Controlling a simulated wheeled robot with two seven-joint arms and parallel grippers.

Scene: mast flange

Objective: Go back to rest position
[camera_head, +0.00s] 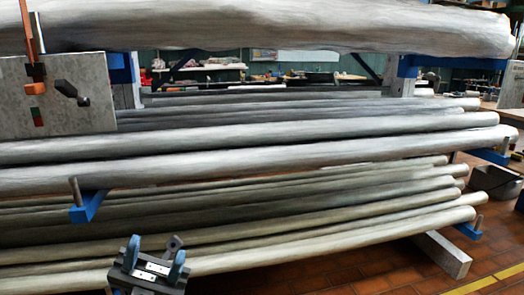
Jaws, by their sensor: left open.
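My left gripper (156,258) is at the bottom of the head view, left of the middle. Its two blue fingers stand apart with nothing between them, so it is open and empty. It appears in front of the lowest long grey poles (300,245); whether it touches them cannot be told, but no contact shows. My right gripper is not in view.
Long grey poles lie on a rack with blue arms (90,206) across most of the view. A thick pole (270,28) spans the top. A grey panel (85,110) with a black handle is at upper left. Brown tiled floor (385,265) shows at lower right.

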